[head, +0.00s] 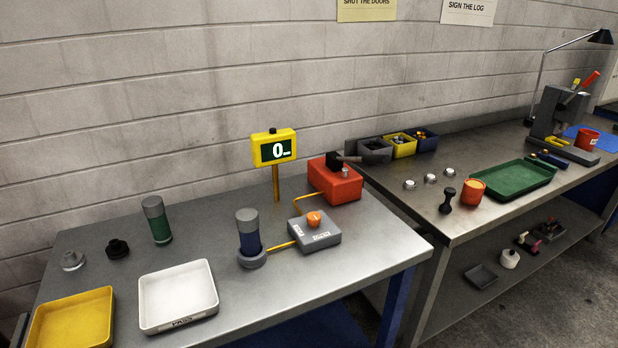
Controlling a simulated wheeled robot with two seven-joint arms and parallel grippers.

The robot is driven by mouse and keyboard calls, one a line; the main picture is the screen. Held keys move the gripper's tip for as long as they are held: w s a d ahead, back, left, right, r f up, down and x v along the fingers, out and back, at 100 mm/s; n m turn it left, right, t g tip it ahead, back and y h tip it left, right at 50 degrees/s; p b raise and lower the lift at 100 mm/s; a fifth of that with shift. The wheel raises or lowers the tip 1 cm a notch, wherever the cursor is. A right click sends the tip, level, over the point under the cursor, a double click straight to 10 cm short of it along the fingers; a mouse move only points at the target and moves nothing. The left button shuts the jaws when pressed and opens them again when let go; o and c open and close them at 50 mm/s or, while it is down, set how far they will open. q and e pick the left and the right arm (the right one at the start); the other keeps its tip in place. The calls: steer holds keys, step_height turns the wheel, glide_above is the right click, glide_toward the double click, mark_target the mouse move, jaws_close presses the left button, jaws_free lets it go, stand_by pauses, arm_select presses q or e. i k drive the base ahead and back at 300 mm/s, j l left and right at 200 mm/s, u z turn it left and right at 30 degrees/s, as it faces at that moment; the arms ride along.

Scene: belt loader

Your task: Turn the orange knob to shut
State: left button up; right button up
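The orange knob (314,219) sits on top of a small grey box (324,236) on the near steel table. The box has white labels on its top and front, too small to read for certain. Yellow tubing (283,245) runs from the box to a dark blue cylinder with a grey cap (249,232) standing in a grey base. More yellow tubing runs from the box toward a red unit (336,183) behind it. A yellow display (274,149) on a post reads 0. Neither of my grippers is in the head view.
A white tray (151,325), a yellow tray (36,338) and a green cylinder with a grey cap (159,226) stand left of the knob. The table's right front corner is clear. A second bench (452,236) with a green tray (541,185) adjoins at right.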

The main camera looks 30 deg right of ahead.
mark_target(314, 218)
steer(key=z, duration=1.15)
steer(key=l, duration=0.35)
